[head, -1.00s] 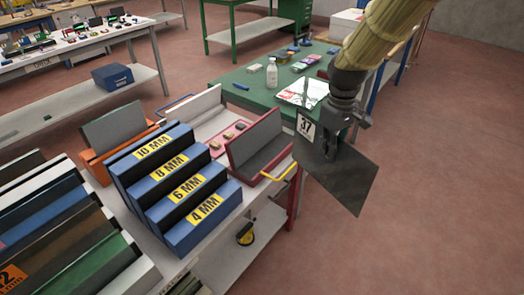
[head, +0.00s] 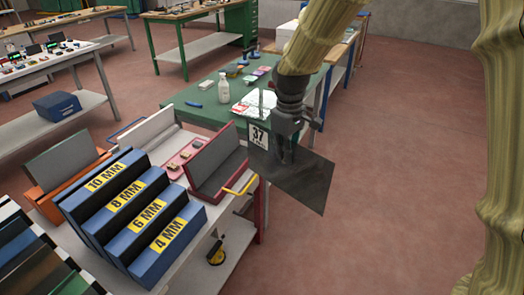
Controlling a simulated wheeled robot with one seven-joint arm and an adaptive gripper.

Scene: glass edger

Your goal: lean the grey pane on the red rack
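The grey pane (head: 308,181) is a dark, thin sheet with a white "37" label at its left corner. It hangs tilted in the air to the right of the red rack. My gripper (head: 287,150) is at its upper part and appears shut on it; the fingertips are hard to make out against the dark pane. The red rack (head: 222,170) stands at the right end of the near bench, with a grey back face and a yellow handle at its right. No pane shows on it. The pane's left corner is close to the rack's right end in the picture.
Blue stepped blocks (head: 150,222) marked 10 to 4 MM stand left of the red rack. A white rack (head: 150,135) and an orange rack (head: 60,165) stand behind. A green table (head: 205,102) holds a bottle (head: 224,91) and papers. Open floor lies right.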

